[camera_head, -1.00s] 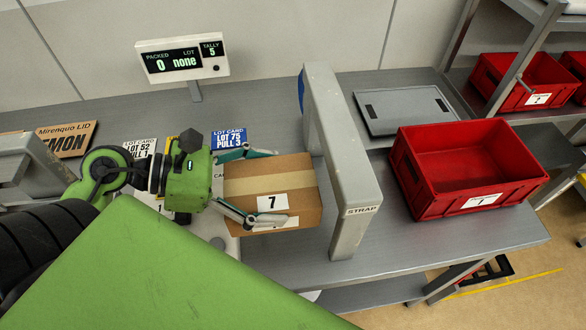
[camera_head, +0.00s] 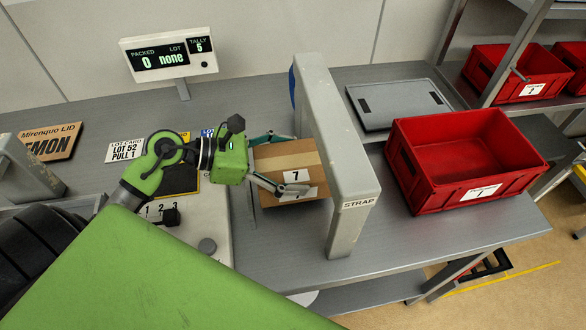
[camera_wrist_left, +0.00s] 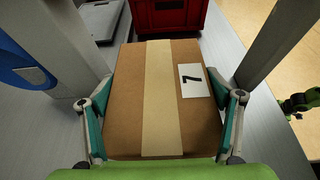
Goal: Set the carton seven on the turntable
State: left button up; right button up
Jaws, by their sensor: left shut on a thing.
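Carton seven (camera_head: 281,161) is a brown box with a tan tape strip and a white "7" label. My left gripper (camera_head: 279,164) is shut on it, one finger on each side. The left wrist view shows the carton (camera_wrist_left: 125,95) between the two teal finger pads of the gripper (camera_wrist_left: 163,125). The carton is at the opening of the grey strap arch (camera_head: 337,160); I cannot tell whether it touches the table. No turntable can be made out. My right gripper is not in the head view.
A red crate (camera_head: 408,165) labelled 1 stands right of the arch, with a grey lid (camera_head: 398,103) behind it. A display (camera_head: 168,54) reads packed 0, lot none, tally 5. Lot cards (camera_head: 126,147) lie at left. Bare table (camera_head: 290,245) shows in front.

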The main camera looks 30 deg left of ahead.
pick_arm(q)
jog(key=shift+f+p, duration=0.5)
jog(key=shift+f, duration=1)
jog(key=shift+w, duration=0.1)
jog(key=shift+f, duration=0.15)
jog(key=o, duration=1.3)
jog(key=shift+f, duration=0.1)
jog(key=o, duration=0.3)
jog(key=shift+r, duration=0.2)
